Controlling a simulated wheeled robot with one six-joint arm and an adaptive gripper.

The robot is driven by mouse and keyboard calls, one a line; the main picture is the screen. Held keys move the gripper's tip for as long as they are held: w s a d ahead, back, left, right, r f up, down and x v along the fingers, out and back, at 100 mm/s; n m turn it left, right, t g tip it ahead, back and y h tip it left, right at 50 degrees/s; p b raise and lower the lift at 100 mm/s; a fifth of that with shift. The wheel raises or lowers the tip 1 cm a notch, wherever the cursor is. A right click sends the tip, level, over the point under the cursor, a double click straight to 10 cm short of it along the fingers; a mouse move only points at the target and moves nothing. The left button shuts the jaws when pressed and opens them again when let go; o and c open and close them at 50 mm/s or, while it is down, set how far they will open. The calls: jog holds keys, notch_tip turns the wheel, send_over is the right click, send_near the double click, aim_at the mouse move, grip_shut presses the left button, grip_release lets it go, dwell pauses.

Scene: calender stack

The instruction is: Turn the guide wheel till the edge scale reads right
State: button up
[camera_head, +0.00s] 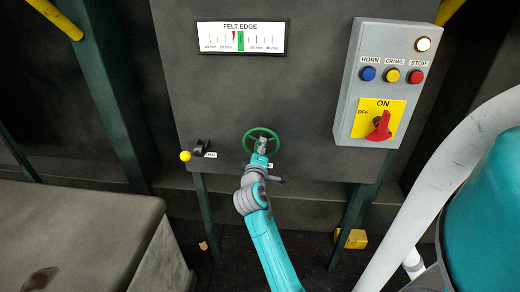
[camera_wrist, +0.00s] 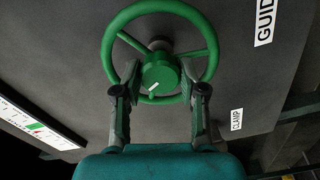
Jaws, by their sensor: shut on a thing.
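The green guide wheel (camera_head: 249,135) is on the lower part of the dark panel. It fills the upper middle of the wrist view (camera_wrist: 113,28), with a round green hub (camera_wrist: 158,72) that bears a short white mark. My gripper (camera_head: 262,150) is at the wheel, its two fingers (camera_wrist: 160,80) either side of the hub, shut on the wheel. The exact finger contact is hard to see. The FELT EDGE scale (camera_head: 265,38) is above. Its red pointer (camera_head: 234,35) stands a little left of the green band (camera_head: 240,41).
A grey control box (camera_head: 350,100) at right carries HORN, CRAWL and STOP buttons and a red switch (camera_head: 380,128). A yellow-knobbed lever (camera_head: 186,156) is left of the wheel. Green legs hold the panel. A grey block (camera_head: 80,215) fills the lower left.

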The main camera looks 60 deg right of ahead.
jog(key=shift+w+r+n, duration=0.1)
jog(key=shift+n, duration=2.2)
jog(key=shift+r+n, duration=0.1)
jog(key=shift+n, duration=2.2)
jog(key=o, duration=1.1)
jog(key=shift+d+f, duration=0.1)
jog(key=shift+d, duration=0.05)
jog(key=shift+o, duration=0.2)
jog(key=shift+f, duration=0.1)
jog(key=v, duration=1.2)
